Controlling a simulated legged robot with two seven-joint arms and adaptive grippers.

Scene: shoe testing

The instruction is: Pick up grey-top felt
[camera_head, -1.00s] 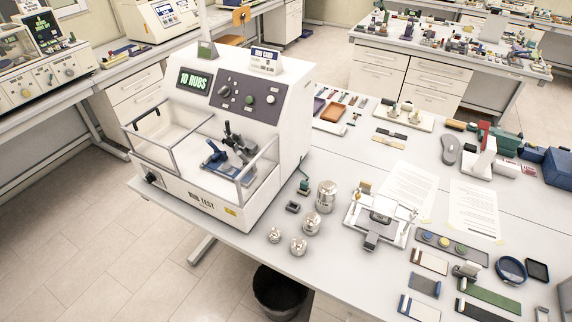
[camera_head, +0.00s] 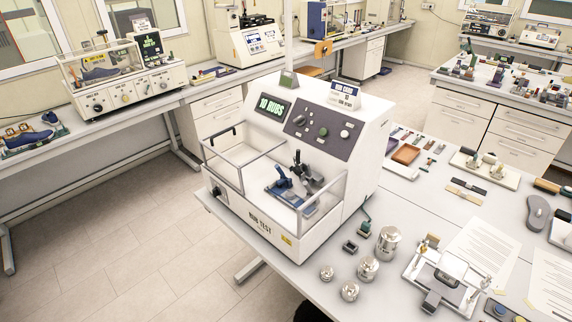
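I cannot pick out a grey-top felt with certainty. A small dark grey square piece (camera_head: 350,246) lies on the table in front of the white rub tester (camera_head: 330,140). A small dark green piece with a thin upright part (camera_head: 365,227) stands just behind it, near the tester's side. The tester's display reads 10 RUBS, and a blue piece (camera_head: 283,190) sits under a dark arm inside its clear guard. Neither of my grippers is in view.
Several metal weights (camera_head: 387,243) stand near the table's front edge. A white fixture (camera_head: 444,278) and paper sheets (camera_head: 482,250) lie to their right. A side bench (camera_head: 130,104) with instruments runs along the left wall. The floor (camera_head: 110,230) between is clear.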

